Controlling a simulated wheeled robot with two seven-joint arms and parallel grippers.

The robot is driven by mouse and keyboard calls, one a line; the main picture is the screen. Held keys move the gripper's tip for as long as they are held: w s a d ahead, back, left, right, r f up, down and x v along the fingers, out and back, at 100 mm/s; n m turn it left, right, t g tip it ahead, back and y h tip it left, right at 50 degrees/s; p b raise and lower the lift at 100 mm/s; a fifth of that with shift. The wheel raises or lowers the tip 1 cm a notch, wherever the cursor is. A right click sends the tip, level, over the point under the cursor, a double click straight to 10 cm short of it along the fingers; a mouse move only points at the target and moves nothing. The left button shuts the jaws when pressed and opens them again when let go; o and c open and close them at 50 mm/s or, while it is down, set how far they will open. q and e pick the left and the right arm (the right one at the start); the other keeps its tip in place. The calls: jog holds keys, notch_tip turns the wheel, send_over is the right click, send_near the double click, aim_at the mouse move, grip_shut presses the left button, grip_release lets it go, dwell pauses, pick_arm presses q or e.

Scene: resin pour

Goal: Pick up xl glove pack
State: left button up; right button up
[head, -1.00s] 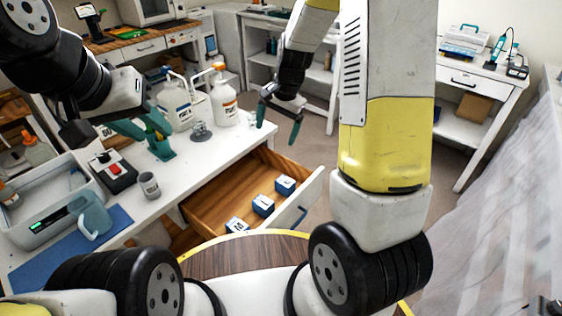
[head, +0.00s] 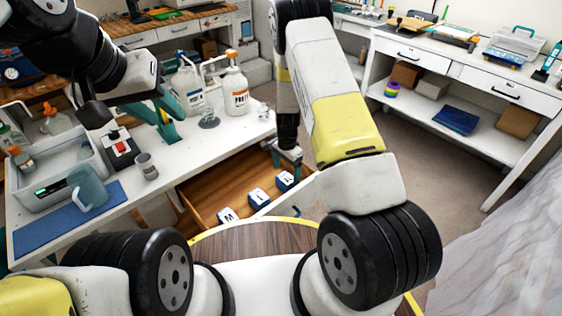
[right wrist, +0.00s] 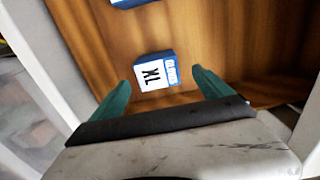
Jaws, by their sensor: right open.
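The XL glove pack (right wrist: 156,72) is a small blue and white box with "XL" on its white top. It lies on the wooden drawer floor in the right wrist view. In the head view the pack (head: 284,181) appears to be the right-hand one of the boxes in the open drawer (head: 200,193). My right gripper (right wrist: 162,82) is open and empty, its teal fingers on either side of the pack's near end in the picture; contact is not visible. My left gripper (head: 168,118) is over the white bench; its teal fingers show, but their gap is unclear.
Two similar packs, one in the middle (head: 258,198) and one at the left (head: 228,214), lie in the drawer. The drawer's walls surround them. White pump bottles (head: 236,91), a grey cup (head: 147,166) and a jug (head: 90,190) stand on the bench.

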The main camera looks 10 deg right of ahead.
aim_at(286, 178)
jog(key=f, duration=0.4)
jog(key=shift+s, duration=0.2)
jog(key=c, duration=1.4)
